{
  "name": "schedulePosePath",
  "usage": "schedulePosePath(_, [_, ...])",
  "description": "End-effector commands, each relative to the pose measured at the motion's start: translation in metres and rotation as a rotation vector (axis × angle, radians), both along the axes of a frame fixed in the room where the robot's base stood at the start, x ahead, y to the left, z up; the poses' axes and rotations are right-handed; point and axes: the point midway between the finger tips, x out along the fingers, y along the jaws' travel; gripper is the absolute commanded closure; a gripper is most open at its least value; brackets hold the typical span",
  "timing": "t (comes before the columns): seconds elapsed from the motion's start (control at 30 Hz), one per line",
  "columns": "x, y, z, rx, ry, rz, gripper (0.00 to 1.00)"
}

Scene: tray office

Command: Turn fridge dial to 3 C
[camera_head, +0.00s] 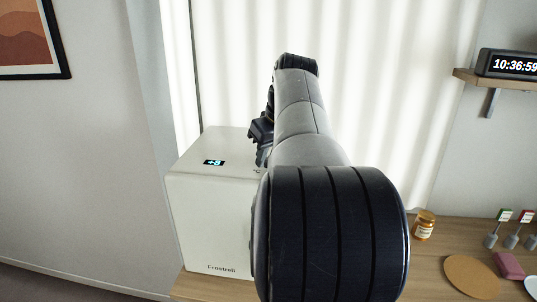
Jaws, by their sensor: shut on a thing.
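The fridge (212,220) is a white box on the wooden desk, left of the middle, with "Frostnell"-like lettering low on its front. A small dark display (214,162) on its top shows cyan digits that look like +8, though they are small. My gripper (262,150) is dark and points down at the right part of the fridge top. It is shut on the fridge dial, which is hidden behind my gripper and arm. A small mark that looks like a C shows beside it.
My arm covers the fridge's right side. On the desk (430,265) to the right are an amber jar (424,225), a round brown mat (471,275), a pink block (509,265) and small flags. A clock (508,63) stands on a wall shelf. Pale curtains hang behind.

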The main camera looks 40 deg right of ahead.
Motion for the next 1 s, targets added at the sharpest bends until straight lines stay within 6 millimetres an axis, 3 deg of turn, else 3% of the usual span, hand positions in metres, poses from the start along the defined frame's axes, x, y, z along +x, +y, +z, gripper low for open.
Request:
schedulePosePath(0.47, [-0.0001, 0.0014, 0.0018, -0.001, 0.000, -0.111, 0.97])
schedulePosePath(1.0, [0.0016, 0.0046, 0.0026, -0.001, 0.001, -0.588, 0.96])
